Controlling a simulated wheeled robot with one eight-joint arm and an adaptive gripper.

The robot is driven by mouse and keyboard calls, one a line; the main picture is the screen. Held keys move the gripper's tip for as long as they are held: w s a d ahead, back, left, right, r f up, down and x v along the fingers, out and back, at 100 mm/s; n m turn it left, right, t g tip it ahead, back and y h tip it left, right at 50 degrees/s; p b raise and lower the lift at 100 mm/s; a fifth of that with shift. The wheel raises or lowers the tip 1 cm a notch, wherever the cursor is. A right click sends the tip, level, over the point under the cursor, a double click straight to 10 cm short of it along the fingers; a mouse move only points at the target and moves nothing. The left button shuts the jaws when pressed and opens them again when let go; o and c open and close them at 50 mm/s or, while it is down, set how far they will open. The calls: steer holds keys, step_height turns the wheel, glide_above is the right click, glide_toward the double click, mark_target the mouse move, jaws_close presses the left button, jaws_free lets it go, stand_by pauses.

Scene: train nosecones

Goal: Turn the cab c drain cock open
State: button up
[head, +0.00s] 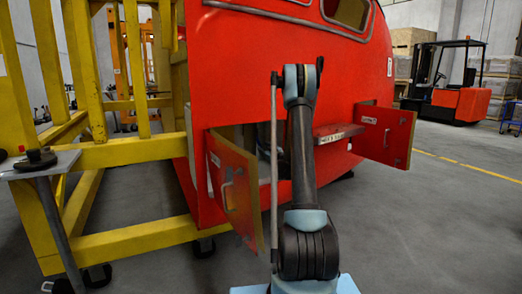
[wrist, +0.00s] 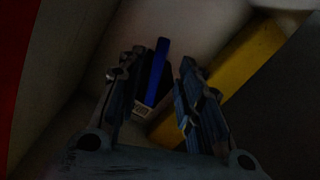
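In the wrist view, a blue lever (wrist: 158,70) stands out inside a dim compartment; it appears to be the drain cock handle. A small pale label (wrist: 142,110) shows near its lower end. My gripper (wrist: 157,75) is open, with one finger on each side of the blue lever in the picture. A gap shows between the lever and each finger, wider on the right. I cannot tell how deep the lever lies between them. In the head view, the red nosecone (head: 240,75) stands ahead, and my arm hides part of its open hatch. My gripper and the lever are hidden there.
A yellow bar (wrist: 235,70) runs diagonally behind the right finger. Open hatch doors stand at the left (head: 233,182) and right (head: 385,135) of the nosecone. A yellow frame (head: 125,155) and small table (head: 45,164) stand left. Floor at the right is clear; a forklift (head: 455,85) stands beyond.

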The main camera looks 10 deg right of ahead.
mark_target(260, 145)
steer(key=shift+x, duration=2.15)
jaws_close()
